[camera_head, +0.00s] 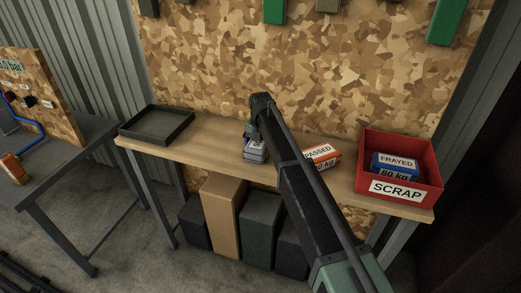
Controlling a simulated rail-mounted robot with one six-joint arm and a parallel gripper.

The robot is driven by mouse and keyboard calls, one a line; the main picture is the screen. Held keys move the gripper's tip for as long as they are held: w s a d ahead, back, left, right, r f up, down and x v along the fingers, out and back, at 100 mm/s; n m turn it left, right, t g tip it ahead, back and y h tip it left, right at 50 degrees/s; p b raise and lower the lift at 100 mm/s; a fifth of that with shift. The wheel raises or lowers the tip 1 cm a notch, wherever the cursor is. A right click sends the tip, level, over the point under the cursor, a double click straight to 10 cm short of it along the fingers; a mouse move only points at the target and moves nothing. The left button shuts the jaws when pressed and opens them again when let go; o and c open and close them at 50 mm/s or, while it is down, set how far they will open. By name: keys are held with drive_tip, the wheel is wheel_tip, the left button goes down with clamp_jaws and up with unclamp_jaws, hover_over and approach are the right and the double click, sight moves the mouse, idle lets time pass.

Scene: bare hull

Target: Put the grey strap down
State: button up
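The grey strap (256,152) is a small grey bundle with a pale label, near the middle of the wooden shelf (208,153). My gripper (251,138) points down right at its top, and my arm comes in from the lower right. The fingers are small and partly hidden by my arm, so I cannot tell whether they are closed on the strap. I also cannot tell whether the strap rests on the shelf or hangs just above it.
An empty dark tray (157,126) stands at the shelf's left end. An orange strap marked PASSED (321,155) lies right of my arm. A red SCRAP box (432,165) at the right holds a blue strap marked FRAYED (395,163). The shelf between tray and grey strap is clear.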

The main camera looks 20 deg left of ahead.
drive_tip(key=c, duration=1.1)
drive_tip(key=shift+r, duration=0.1)
wheel_tip(320, 180, up, 20)
drive_tip(key=p, duration=2)
